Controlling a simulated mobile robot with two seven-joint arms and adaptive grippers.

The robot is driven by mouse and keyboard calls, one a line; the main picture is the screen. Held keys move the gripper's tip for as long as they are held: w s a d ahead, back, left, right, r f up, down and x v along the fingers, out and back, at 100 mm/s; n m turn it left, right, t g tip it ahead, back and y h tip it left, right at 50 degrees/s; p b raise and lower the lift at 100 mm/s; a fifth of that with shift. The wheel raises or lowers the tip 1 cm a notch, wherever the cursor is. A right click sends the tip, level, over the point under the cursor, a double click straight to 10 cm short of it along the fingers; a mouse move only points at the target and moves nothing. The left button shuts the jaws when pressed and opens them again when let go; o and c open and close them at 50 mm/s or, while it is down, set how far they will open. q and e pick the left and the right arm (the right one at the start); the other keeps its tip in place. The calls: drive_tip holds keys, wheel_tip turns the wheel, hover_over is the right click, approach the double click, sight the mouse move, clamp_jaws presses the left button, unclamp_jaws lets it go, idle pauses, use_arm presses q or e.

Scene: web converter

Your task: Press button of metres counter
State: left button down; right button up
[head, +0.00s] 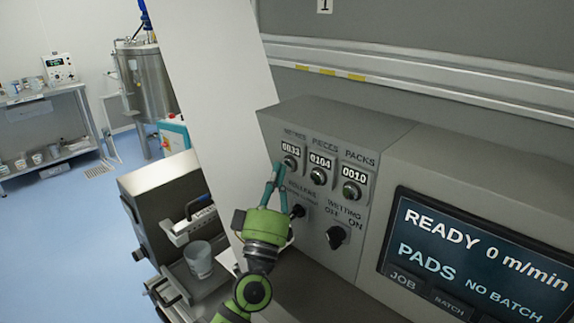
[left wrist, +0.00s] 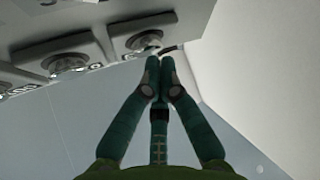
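The METRES counter (head: 290,148) reads 0833 at the left of a row of counters on the grey panel. Its round button (head: 291,162) sits just below the display. My left gripper (head: 278,166) has its fingertips just beside this button, at its left. In the left wrist view the left gripper (left wrist: 160,60) is shut and empty, its two fingertips together. The tips are close to the nearest round button (left wrist: 143,40); I cannot tell whether they touch it. My right gripper is not in view.
The PIECES button (head: 318,176) and PACKS button (head: 351,190) sit to the right. Below are a rotary switch (head: 297,211) and a WETTING switch (head: 336,237). A READY screen (head: 475,255) is at right. A cup (head: 199,262) stands at lower left.

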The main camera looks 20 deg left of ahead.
use_arm(q)
drive_tip(key=shift+w+d, duration=0.15)
drive_tip(key=shift+w, duration=0.35)
idle(0.8)
drive_tip(key=shift+s+a+p, duration=0.3)
drive_tip(key=shift+s, duration=0.65)
drive_tip(key=s, duration=0.1)
drive_tip(key=s+a, duration=0.1)
drive_tip(key=s, duration=0.1)
drive_tip(key=s+p, duration=0.1)
drive_tip(key=shift+s+a, duration=0.35)
idle(0.7)
